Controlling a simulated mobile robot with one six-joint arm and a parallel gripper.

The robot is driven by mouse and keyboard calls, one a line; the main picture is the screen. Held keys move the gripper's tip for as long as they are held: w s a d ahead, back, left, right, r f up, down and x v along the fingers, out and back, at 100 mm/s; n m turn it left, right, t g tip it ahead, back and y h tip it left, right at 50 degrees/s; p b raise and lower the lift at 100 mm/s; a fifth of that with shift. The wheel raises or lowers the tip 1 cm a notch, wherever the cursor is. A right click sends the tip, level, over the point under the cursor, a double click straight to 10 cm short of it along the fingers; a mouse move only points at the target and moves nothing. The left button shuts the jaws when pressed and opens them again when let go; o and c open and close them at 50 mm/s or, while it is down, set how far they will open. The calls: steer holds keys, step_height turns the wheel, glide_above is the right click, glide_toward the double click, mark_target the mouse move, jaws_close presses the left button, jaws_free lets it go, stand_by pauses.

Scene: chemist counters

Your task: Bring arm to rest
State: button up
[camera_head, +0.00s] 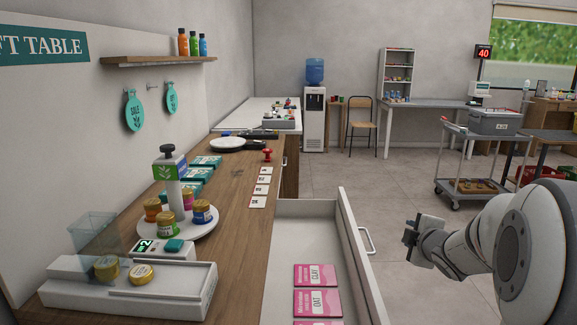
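My arm comes in from the right edge, and my gripper (425,240) is at its end, to the right of the open drawer (351,245) and apart from it. The gripper is seen from the side and small, so its fingers do not show clearly. I see nothing hanging from it. The drawer is pulled out from the wooden counter (225,240), and pink packets (316,275) lie in a column inside it.
The counter bears a round white stand (178,228) with several jars, a small scale (160,250) and a white box (75,295). A grey cart (480,160) with a crate stands at the back right. The floor (380,182) between drawer and cart is clear.

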steer(key=s+a+r+m+g+p, duration=0.2)
steer(key=s+a+m, duration=0.3)
steer(key=s, duration=0.5)
steer(key=s+a+r+m+g+p, duration=0.2)
steer(key=s+a+m+g+p, duration=0.3)
steer(key=s, duration=0.4)
steer(key=s+a+r+m+g+p, duration=0.2)
steer(key=s+a+m+g+p, duration=0.1)
steer(key=s, duration=0.7)
steer(key=shift+s+a+r+m+g+p, duration=0.3)
steer(key=shift+a+r+m+g+p, duration=0.15)
steer(key=shift+a+m, duration=0.65)
steer(key=shift+a, duration=0.1)
